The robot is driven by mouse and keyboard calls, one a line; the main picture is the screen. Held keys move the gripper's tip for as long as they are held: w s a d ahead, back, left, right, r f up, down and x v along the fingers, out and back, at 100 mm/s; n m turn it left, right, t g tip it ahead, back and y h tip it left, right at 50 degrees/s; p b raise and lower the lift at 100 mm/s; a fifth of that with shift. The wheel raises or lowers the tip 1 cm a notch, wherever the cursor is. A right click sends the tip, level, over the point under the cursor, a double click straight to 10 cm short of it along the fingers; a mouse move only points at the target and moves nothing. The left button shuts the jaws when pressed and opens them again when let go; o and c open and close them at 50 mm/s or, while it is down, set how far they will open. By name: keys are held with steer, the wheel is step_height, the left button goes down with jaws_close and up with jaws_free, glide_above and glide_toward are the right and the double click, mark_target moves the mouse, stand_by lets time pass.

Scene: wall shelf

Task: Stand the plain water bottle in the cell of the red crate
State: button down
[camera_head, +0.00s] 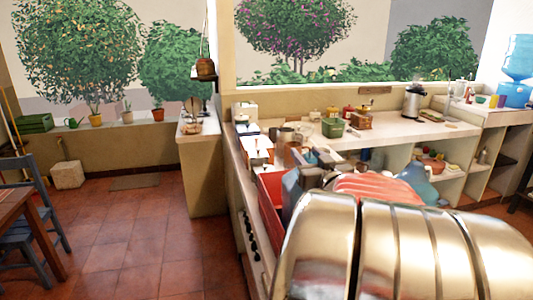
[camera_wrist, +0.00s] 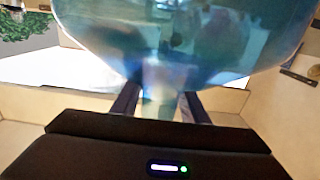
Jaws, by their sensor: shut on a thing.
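A translucent blue water bottle (camera_wrist: 190,40) fills the top of the wrist view, its wide body beyond the fingers. My gripper (camera_wrist: 160,100) is shut on its narrower end. The bottle's far end is out of the picture. The red crate (camera_head: 270,203) stands on the left end of the near counter in the head view. My arm covers much of its right side, and its cell is hidden. A rounded blue thing (camera_head: 420,182) shows behind my arm to the right; I cannot tell whether it is the held bottle.
The counter holds a green tub (camera_head: 333,127), small jars and a steel urn (camera_head: 413,103). A water dispenser with a blue bottle (camera_head: 517,58) stands at the far right. A blue chair (camera_head: 45,220) and table are at the left. The tiled floor between is clear.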

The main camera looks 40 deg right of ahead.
steer(key=shift+f, duration=2.4)
stand_by(0.4)
steer(key=c, duration=1)
jaws_free()
steer(key=shift+s, duration=0.1)
steer(key=v, duration=1.3)
steer(key=shift+s+a+f, duration=0.1)
steer(key=shift+s+a, duration=0.05)
steer(key=shift+s, duration=0.1)
